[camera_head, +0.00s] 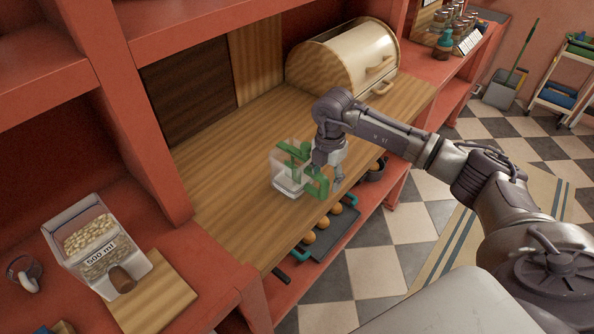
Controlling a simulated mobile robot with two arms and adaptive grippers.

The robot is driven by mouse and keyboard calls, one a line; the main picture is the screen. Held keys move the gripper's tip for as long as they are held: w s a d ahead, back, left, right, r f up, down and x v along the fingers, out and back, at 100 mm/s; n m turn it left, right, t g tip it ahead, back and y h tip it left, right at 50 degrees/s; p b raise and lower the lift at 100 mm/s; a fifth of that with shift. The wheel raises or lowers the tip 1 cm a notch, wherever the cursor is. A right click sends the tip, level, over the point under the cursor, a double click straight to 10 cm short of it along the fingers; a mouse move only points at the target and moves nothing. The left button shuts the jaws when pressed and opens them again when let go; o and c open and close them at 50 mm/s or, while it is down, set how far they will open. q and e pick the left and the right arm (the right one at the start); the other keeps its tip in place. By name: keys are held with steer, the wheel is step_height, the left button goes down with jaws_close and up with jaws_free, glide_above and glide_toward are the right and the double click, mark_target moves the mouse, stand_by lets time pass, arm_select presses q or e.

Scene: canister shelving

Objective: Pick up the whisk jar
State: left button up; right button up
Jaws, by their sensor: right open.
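A clear, see-through container (287,185) with green parts stands on the wooden counter, near its front edge. It is the only jar-like thing by my gripper, but I cannot make out a whisk in it. My right gripper (327,174) points down at the container's right side, close to the green parts. It is open, and its fingers partly overlap the container. I cannot tell whether they touch it. My left gripper is not in view.
A cream bread box (345,62) stands at the back of the counter (225,190). A 500 ml dispenser (97,247) and a dark mug (23,270) are at the lower left. A lower shelf holds a dark tray (335,236) with round orange-brown items. The counter left of the container is clear.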

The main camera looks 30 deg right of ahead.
steer(key=shift+f, duration=1.3)
jaws_close()
steer(key=shift+r, duration=0.1)
